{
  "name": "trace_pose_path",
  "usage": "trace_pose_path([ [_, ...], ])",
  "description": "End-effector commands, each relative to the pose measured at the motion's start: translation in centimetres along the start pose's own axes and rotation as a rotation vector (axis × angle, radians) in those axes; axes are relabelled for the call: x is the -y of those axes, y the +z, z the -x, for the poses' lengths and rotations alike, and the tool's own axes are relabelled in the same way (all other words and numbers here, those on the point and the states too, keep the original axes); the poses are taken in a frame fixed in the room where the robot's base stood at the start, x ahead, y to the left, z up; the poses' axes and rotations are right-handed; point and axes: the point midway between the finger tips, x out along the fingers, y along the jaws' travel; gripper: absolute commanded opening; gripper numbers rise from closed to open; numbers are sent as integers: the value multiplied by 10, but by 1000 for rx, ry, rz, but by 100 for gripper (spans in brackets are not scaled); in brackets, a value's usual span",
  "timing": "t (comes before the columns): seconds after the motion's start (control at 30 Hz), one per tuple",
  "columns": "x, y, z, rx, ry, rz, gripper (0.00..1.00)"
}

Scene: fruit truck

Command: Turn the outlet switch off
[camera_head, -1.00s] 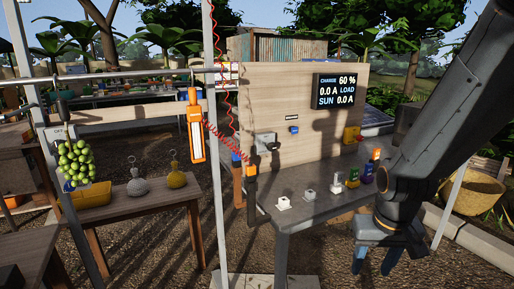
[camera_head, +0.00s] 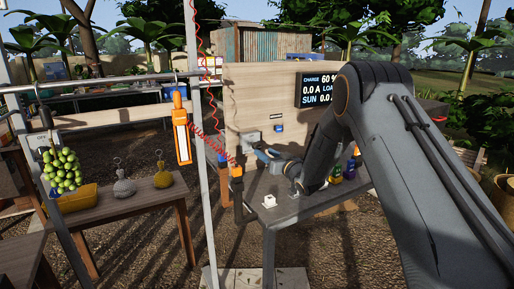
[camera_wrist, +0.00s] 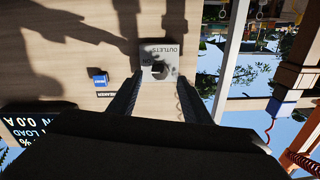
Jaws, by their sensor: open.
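The grey outlet box (camera_wrist: 172,49), lettered OUTLETS, is mounted on the wooden board and appears turned in the wrist view. A small switch (camera_wrist: 159,69) with a dark part shows on its face; its on or off position is too small to tell. The box also shows in the head view (camera_head: 250,137), left on the board. My gripper (camera_wrist: 160,79) is open, its two dark fingers on either side of the switch's lower part in the wrist view. In the head view my gripper (camera_head: 262,153) is near the board, just below the box. I cannot tell whether it touches.
A blue breaker (camera_wrist: 99,80) sits beside the box on the board (camera_head: 240,85). A display (camera_head: 314,90) is partly hidden by my arm. The grey table (camera_head: 300,205) below bears a white socket (camera_head: 269,201) and several small items. A metal post (camera_head: 201,150) and red coiled cord stand left.

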Motion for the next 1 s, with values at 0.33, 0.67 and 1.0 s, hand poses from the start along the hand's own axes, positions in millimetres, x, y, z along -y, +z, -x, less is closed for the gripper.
trace_pose_path([
  [0.33, 1, -1, -45, -4, -4, 0, 45],
  [0.67, 0, -1, -74, -3, -1, 0, 45],
  [1.0, 0, 0, -76, -3, -1, 0, 40],
])
